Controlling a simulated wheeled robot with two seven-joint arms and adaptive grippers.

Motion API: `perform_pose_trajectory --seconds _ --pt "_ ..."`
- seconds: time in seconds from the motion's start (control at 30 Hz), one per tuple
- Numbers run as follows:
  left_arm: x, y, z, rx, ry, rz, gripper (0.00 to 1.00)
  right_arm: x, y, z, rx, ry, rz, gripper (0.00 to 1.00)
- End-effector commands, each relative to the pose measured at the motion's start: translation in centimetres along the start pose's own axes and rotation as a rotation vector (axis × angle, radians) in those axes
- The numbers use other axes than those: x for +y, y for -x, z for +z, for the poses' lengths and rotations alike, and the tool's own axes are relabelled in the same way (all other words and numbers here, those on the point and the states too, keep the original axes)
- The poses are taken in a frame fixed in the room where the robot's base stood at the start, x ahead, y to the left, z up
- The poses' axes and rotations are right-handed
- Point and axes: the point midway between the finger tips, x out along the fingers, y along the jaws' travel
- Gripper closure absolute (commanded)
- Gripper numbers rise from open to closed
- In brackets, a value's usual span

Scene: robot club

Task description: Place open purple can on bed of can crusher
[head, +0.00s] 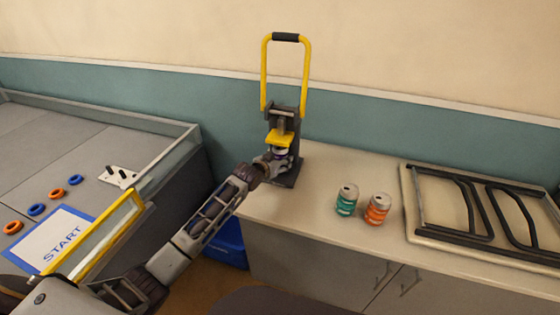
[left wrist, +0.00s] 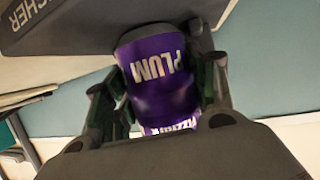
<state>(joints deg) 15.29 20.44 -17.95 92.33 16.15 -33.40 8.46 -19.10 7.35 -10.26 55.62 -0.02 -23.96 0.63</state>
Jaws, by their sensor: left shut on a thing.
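The purple can (left wrist: 160,75), lettered PLUM, is between the fingers of my left gripper (left wrist: 160,95), which is shut on it. In the head view my left gripper (head: 272,166) reaches the can crusher and hides most of the can. The can crusher (head: 283,112) stands upright on the counter's left end, its yellow handle raised. The can is under its yellow press block (head: 279,138). In the left wrist view the can's end meets the edge of the dark crusher base (left wrist: 75,22); I cannot tell if they touch. The can's opening is hidden. My right gripper is not in view.
A teal can (head: 347,200) and an orange can (head: 377,209) stand on the counter (head: 310,215), right of the crusher. A tray with black frames (head: 470,205) lies further right. A walled game table (head: 75,150) is at left, a blue bin (head: 226,243) below.

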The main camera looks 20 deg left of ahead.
Motion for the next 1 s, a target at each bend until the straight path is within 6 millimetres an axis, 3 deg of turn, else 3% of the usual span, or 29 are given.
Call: perform_pose_trajectory --seconds 0.13,0.17,0.3,0.77,1.0 --pt "0.0 -0.1 0.3 -0.001 0.000 0.000 0.55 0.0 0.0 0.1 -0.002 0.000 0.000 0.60" --pt "0.0 -0.1 0.2 0.000 0.000 0.000 0.40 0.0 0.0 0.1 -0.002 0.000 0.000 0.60" --pt "0.0 -0.1 0.2 0.000 0.000 0.000 0.22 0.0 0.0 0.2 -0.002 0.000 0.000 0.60" --pt "0.0 0.0 -0.1 0.001 0.000 0.000 0.22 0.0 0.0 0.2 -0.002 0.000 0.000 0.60" --pt "0.0 1.2 0.1 -0.002 0.000 0.000 0.22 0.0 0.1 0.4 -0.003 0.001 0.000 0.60"
